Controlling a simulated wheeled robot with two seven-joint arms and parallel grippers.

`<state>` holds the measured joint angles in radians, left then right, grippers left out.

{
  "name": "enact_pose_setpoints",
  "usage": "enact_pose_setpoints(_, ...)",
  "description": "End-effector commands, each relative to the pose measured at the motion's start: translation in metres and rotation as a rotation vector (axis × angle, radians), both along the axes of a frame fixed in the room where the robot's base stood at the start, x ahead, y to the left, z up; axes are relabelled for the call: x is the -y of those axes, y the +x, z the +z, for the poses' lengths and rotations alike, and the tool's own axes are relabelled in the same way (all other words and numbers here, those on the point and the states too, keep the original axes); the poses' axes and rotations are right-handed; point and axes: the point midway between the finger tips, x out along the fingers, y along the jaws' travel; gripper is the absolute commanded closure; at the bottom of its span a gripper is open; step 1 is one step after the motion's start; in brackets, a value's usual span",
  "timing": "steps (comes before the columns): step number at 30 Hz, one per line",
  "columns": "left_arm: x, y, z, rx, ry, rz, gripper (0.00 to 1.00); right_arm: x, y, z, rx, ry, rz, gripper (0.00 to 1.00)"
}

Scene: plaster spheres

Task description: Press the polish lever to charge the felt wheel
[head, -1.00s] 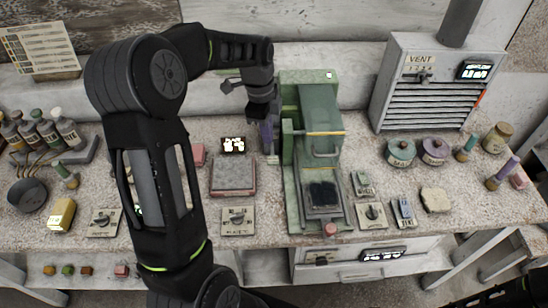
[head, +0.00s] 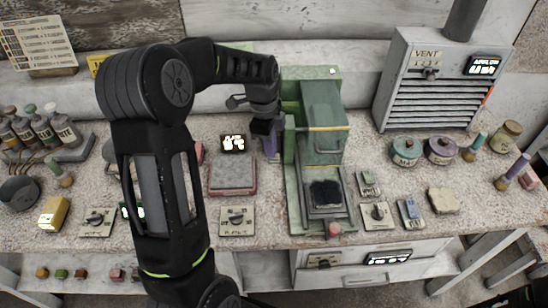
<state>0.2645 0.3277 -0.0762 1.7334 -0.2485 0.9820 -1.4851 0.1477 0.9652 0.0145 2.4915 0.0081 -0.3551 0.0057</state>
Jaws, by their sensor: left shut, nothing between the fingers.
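The green machine (head: 320,105) stands at the centre of the bench, with a yellow-edged hood and a front tray. A dark, rough-textured block (head: 326,193) lies in the tray. My left gripper (head: 270,146) points down close beside the machine's left side, shut and empty. It hides part of that side, so I cannot tell which part is the polish lever or whether the fingers touch it. The felt wheel is not clearly visible. My right gripper is not in view; only a dark arm part shows at the lower right.
A red-edged grey slab (head: 232,174) and a small display (head: 233,143) lie left of the machine. A vent unit (head: 440,80), lidded pots (head: 405,150) and small blocks stand to the right. Bottles (head: 65,130) stand at the far left. My left arm covers the left-centre bench.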

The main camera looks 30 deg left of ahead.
Motion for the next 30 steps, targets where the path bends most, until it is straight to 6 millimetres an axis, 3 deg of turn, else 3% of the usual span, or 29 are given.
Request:
enact_pose_setpoints(7,0.0,0.0,-0.006,-0.001,0.0,0.0,1.0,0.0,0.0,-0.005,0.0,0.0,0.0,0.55)
enact_pose_setpoints(13,0.0,0.0,-0.03,-0.001,0.0,0.0,1.0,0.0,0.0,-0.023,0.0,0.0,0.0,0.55)
enact_pose_setpoints(20,-0.001,-0.001,-0.025,-0.003,-0.001,0.001,1.0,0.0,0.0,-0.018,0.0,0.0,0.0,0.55)
enact_pose_setpoints(30,-0.03,-0.01,-0.015,-0.003,0.0,0.003,1.0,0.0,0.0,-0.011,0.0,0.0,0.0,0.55)
